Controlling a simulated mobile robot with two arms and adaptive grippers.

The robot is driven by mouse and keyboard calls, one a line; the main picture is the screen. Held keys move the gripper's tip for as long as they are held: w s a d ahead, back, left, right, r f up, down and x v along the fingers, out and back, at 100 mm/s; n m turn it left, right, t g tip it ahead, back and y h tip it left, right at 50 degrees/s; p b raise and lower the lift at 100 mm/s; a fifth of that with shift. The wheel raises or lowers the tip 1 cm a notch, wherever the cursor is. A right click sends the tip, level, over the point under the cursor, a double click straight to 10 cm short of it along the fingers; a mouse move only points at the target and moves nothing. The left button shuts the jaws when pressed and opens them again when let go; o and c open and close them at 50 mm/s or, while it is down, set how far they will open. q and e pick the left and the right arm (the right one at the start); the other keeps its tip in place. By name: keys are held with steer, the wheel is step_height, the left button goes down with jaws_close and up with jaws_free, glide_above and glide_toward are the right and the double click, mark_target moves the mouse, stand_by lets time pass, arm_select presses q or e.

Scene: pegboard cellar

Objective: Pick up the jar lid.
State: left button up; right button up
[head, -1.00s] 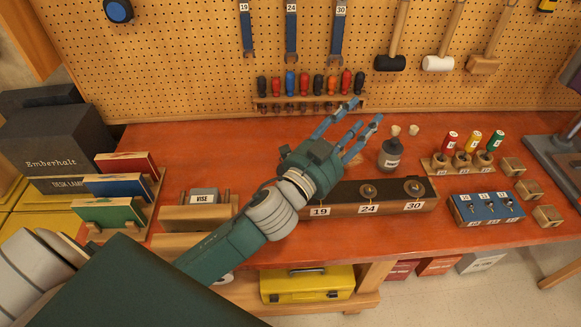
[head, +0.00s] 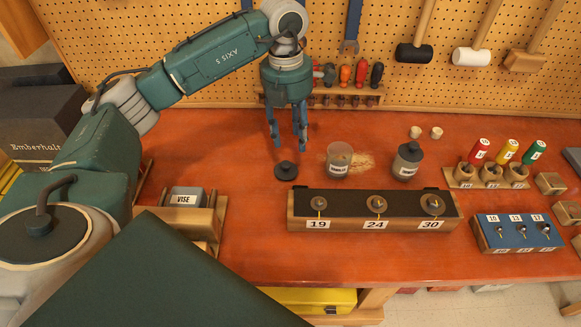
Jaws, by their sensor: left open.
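The dark jar lid (head: 286,171), round with a small knob on top, lies on the orange-red bench in the head view. My left gripper (head: 289,146) points down just above and behind it in the picture. Its fingers are spread and empty, and the lid looks clear of them. An open glass jar (head: 339,161) with a label stands to the right of the lid. A second, grey jar (head: 407,163) with a dark lid on it stands further right. My right gripper is not in view.
A wooden block with bolts marked 19, 24 and 30 (head: 372,224) lies in front of the jars. Light crumbs (head: 362,161) lie beside the open jar. Behind stand a screwdriver rack (head: 345,102) and a pegboard. The bench left of the lid is clear.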

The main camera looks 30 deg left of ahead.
arm_select(q)
steer(key=a, duration=0.2)
steer(key=p, duration=0.2)
glide_above(286, 163)
steer(key=shift+y, duration=0.3)
steer(key=f, duration=0.5)
steer(key=shift+s, duration=0.3)
steer(key=f, duration=0.1)
steer(key=f+p, duration=0.1)
steer(key=f, duration=0.1)
steer(key=f+p, duration=0.1)
steer(key=shift+w+f, duration=0.25)
steer(key=shift+f, duration=0.35)
jaws_close()
